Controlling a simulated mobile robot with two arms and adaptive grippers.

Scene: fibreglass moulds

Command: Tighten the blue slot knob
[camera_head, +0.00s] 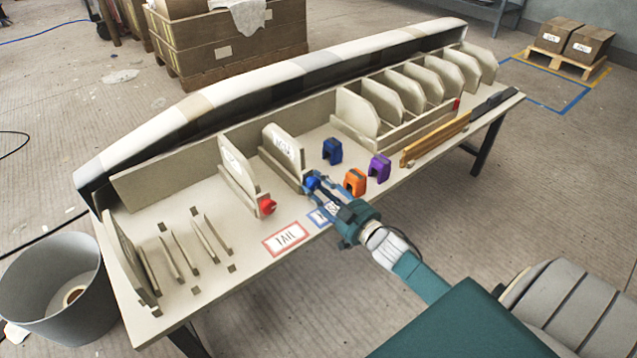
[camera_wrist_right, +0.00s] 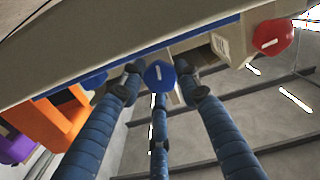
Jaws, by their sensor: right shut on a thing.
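The blue slot knob (camera_head: 312,182) is on the front end of a slot that holds an upright panel (camera_head: 283,150). My right gripper (camera_head: 316,186) reaches the knob from the front of the table. In the right wrist view the blue knob (camera_wrist_right: 158,75) sits between the gripper's blue fingers (camera_wrist_right: 159,83), which are shut on it. The fingers partly cover the knob in the head view. My left gripper is not in view.
A red knob (camera_head: 267,205) is on the slot to the left. Blue (camera_head: 332,151), orange (camera_head: 355,182) and purple (camera_head: 379,167) blocks stand to the right. A red-bordered label (camera_head: 286,238) lies near the table's front edge. A grey bin (camera_head: 50,290) stands at the left.

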